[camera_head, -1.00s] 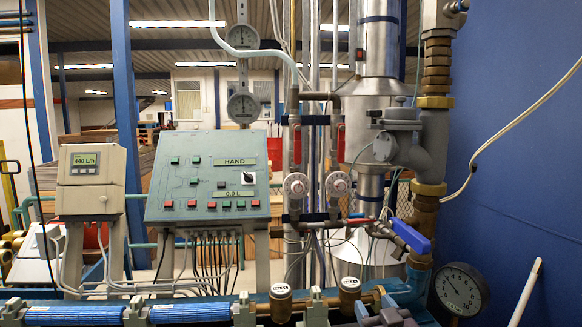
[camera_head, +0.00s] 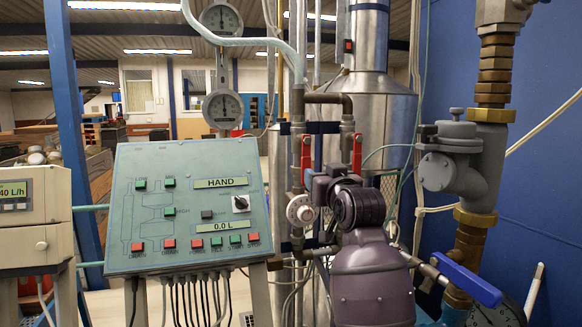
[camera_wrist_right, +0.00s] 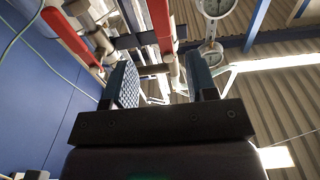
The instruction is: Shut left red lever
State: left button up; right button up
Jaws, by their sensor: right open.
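The left red lever (camera_head: 306,156) hangs upright along its pipe in the head view. The right red lever (camera_head: 357,153) hangs upright beside it. My right gripper (camera_head: 320,180) is just below and between the levers; its fingertips are hard to make out there. In the right wrist view my right gripper (camera_wrist_right: 163,80) is open, with nothing held. There the left red lever (camera_wrist_right: 162,25) lies beyond the gap between the fingers, and the right red lever (camera_wrist_right: 70,42) is off to the picture's left. My left gripper is not in view.
A control panel (camera_head: 188,207) stands left of the pipes. Two dial gauges (camera_head: 223,109) are above it. A round white valve knob (camera_head: 300,210) sits close to my right wrist. A blue-handled valve (camera_head: 465,280) and grey fittings (camera_head: 447,165) are on the right, before a blue wall.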

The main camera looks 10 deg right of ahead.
aim_at(306, 161)
jog(key=shift+g, duration=0.4)
jog(key=w, duration=0.3)
jog(key=w+p, duration=0.1)
jog(key=w, duration=0.3)
jog(key=w+f+p, duration=0.1)
jog(key=w, duration=0.2)
jog(key=shift+w+a, duration=0.25)
jog(key=shift+w, duration=0.15)
grip_shut()
